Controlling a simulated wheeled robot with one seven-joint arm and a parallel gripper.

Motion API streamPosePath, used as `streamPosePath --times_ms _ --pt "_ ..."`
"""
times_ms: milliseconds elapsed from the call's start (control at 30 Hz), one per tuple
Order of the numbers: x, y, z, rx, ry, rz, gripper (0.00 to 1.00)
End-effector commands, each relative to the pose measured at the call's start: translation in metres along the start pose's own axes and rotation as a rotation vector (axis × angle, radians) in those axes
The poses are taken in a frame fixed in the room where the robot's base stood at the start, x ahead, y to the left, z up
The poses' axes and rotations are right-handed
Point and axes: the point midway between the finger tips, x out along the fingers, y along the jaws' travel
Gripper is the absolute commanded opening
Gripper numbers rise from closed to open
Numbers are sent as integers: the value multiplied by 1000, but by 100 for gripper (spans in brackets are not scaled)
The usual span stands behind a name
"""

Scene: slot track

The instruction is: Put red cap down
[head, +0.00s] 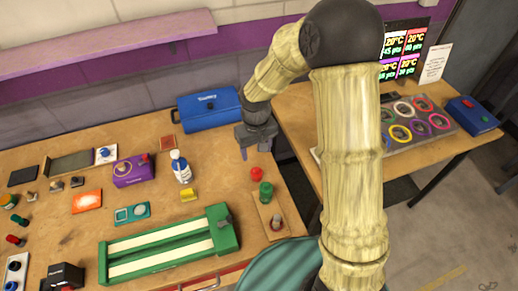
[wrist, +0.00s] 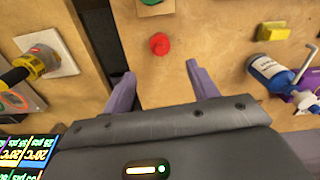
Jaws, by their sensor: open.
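The red cap (head: 257,174) sits on the wooden table, just behind a green cylinder (head: 266,191). In the wrist view the red cap (wrist: 160,44) stands alone on bare wood, a little beyond the fingertips and between their lines. The green cylinder (wrist: 150,3) is cut off at the top edge there. My gripper (head: 257,152) hangs over the table behind the cap in the head view. In the wrist view my gripper (wrist: 158,76) has its two purple fingers wide apart, with nothing between them and apart from the cap.
A blue toolbox (head: 208,109) stands left of my gripper, and a white-and-blue bottle (head: 181,167) stands left of the cap. A green slotted track (head: 170,250) lies in front. A second table on the right holds a tray of coloured rings (head: 412,122). Bare wood surrounds the cap's left side.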

Motion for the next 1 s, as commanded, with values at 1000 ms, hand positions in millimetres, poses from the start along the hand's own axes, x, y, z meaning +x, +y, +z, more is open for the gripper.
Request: streamPosePath --times_ms 1000 --pt "-82 79 167 387 230 45 59"
